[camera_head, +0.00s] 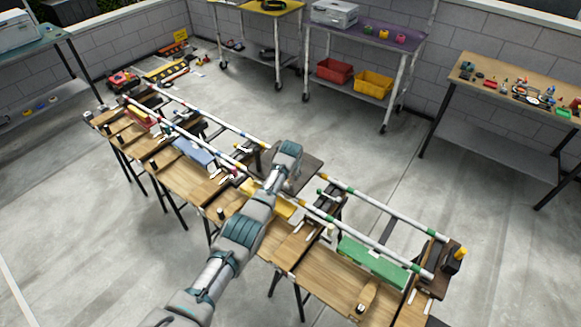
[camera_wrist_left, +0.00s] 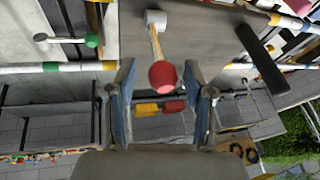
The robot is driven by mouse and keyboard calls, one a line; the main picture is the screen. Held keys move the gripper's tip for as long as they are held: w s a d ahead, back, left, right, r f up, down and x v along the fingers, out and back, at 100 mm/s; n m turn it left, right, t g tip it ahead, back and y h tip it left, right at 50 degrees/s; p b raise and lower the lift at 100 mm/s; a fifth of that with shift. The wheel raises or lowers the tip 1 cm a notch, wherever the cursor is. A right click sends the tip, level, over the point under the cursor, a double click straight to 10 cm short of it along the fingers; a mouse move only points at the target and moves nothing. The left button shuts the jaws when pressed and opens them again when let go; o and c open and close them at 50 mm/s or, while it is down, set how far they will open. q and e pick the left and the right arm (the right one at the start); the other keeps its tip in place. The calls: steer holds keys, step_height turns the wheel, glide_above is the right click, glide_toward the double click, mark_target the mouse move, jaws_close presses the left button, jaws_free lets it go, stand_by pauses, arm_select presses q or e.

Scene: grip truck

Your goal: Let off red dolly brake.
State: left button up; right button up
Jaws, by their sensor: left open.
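In the left wrist view, a red ball knob (camera_wrist_left: 162,77) sits on the end of a short tan lever (camera_wrist_left: 155,42) that runs up to a white block (camera_wrist_left: 156,18). My left gripper (camera_wrist_left: 160,70) is open, with its two blue-lined fingers on either side of the knob. I see gaps beside the knob; whether it lies fully at fingertip depth I cannot tell. In the head view my left arm reaches over the middle of the long bench, and its hand (camera_head: 286,160) hides the red knob. My right gripper is in neither view.
Striped rails (camera_head: 385,240) run along the wooden bench (camera_head: 185,185). A green-knobbed lever (camera_wrist_left: 90,40) and a dark cylinder (camera_wrist_left: 262,58) flank the knob in the wrist view. Green (camera_head: 372,262), yellow (camera_head: 270,202) and blue (camera_head: 194,152) blocks lie along the bench. Tables stand by the walls.

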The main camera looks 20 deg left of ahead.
arm_select(q)
steer(key=v, duration=1)
steer(key=shift+d+r, duration=0.15)
steer(key=shift+r, duration=0.15)
